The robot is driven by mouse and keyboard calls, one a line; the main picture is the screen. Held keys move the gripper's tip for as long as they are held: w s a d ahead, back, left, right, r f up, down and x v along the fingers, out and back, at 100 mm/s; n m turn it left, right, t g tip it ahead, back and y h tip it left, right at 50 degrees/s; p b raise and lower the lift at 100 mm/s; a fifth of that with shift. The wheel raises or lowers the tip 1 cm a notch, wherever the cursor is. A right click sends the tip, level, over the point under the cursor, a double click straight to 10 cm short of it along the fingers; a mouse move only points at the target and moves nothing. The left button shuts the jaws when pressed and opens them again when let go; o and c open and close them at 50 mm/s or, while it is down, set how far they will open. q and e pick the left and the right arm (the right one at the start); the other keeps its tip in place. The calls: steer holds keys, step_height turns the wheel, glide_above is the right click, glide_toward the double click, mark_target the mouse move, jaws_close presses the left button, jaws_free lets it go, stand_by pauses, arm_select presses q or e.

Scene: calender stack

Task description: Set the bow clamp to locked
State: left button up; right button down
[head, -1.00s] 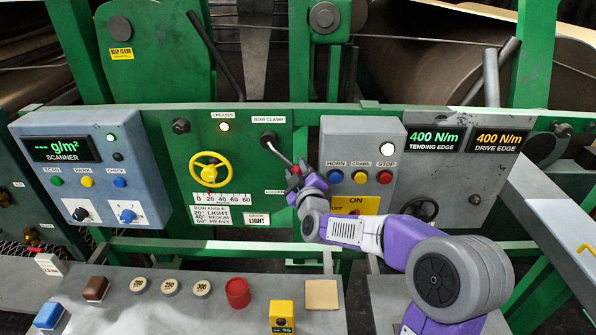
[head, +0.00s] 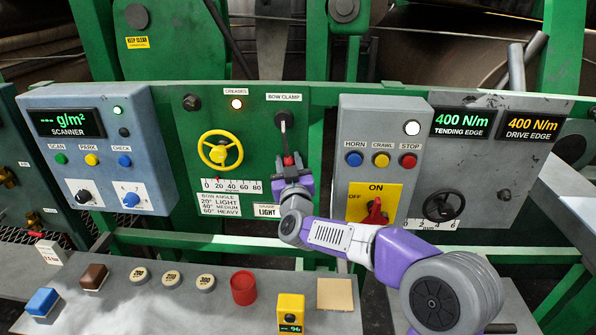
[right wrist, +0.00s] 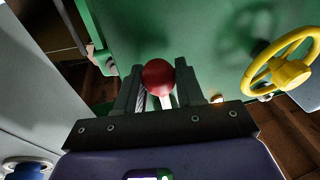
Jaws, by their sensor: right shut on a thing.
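The bow clamp is a lever (head: 284,138) on the green panel, under the "BOW CLAMP" label (head: 284,97). Its arm hangs almost straight down from a dark pivot and ends in a red knob (head: 288,160). My right gripper (head: 290,169) is shut on the red knob at the lower end. In the right wrist view the red knob (right wrist: 158,77) sits between the two fingers (right wrist: 160,92). The gripper and wrist hide the panel just below the knob, including any position label there. My left gripper is not in view.
A yellow handwheel (head: 220,150) is left of the clamp. A grey box (head: 378,170) with horn, crawl and stop buttons and a red rotary switch stands to the right. Below is a grey desk (head: 200,310) with several coloured objects.

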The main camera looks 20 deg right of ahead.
steer(key=shift+w+a+f+m+h+b, duration=0.15)
steer(key=shift+a+m+h+b, duration=0.1)
steer(key=shift+a+m, duration=0.15)
steer(key=shift+w+a+r+m+h+b, duration=0.15)
steer(key=shift+a+m+b, duration=0.1)
steer(key=shift+m, duration=0.25)
steer(key=c, duration=0.8)
jaws_free()
steer(key=shift+w+a, duration=0.1)
steer(key=v, duration=0.7)
steer(key=shift+s+f, duration=0.15)
steer(key=shift+s, duration=0.2)
steer(key=shift+f, duration=0.1)
